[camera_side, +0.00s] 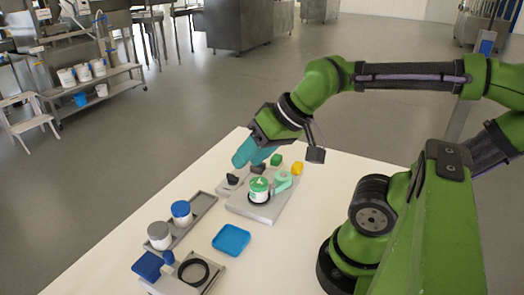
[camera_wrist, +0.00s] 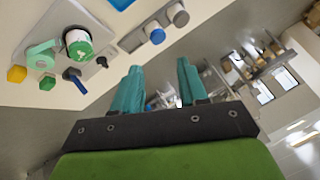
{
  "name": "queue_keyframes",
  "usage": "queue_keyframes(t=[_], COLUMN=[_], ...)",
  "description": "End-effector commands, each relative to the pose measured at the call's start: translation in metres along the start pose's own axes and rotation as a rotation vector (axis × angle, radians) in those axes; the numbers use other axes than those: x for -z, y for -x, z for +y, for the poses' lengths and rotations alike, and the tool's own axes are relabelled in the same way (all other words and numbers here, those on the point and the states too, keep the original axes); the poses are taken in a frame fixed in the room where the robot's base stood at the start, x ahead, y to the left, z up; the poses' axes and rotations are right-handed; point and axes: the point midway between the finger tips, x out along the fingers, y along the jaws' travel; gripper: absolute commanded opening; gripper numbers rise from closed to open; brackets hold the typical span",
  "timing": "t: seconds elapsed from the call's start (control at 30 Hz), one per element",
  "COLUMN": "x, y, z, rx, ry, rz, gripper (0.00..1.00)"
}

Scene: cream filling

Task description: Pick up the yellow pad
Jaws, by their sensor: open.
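The yellow pad (camera_side: 297,168) is a small yellow block on the white table, at the far right corner of the grey plate in the side view. It also shows at the left edge of the wrist view (camera_wrist: 17,74). My gripper (camera_side: 252,155) has teal fingers and hangs above the table's far left side, to the left of the yellow pad and apart from it. In the wrist view the two fingers (camera_wrist: 158,88) are spread with nothing between them.
A grey plate (camera_side: 262,212) bears a green-and-white jar (camera_side: 259,189) and a mint-green tape-like piece (camera_side: 283,181). A green block (camera_side: 276,159) stands near the yellow pad. A grey tray (camera_side: 205,203) holds blue- and grey-lidded jars. A blue dish (camera_side: 231,240) lies in front.

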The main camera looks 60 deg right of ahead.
Motion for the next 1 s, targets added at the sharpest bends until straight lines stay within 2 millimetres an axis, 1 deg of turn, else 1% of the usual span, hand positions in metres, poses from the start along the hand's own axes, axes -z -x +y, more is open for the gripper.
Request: queue_keyframes(t=[0.27,0.3,0.43,0.47,0.73,0.8,0.87,0.97,1.0], x=[0.000,0.000,0.000,0.000,0.001,0.002,0.008,0.030,0.041], y=[0.000,0.000,0.000,0.000,0.000,-0.005,-0.011,-0.022,-0.025], z=[0.000,0.000,0.000,0.000,0.001,0.009,0.020,0.049,0.065], rx=[0.000,0.000,0.000,0.000,-0.003,-0.025,-0.053,-0.120,-0.155], ry=[0.000,0.000,0.000,0.000,-0.005,-0.033,-0.077,-0.193,-0.257], rz=[0.000,0.000,0.000,0.000,0.001,-0.014,-0.032,-0.065,-0.084], gripper=[0.43,0.44,0.64,0.66,0.66,0.66,0.66,0.66,0.66])
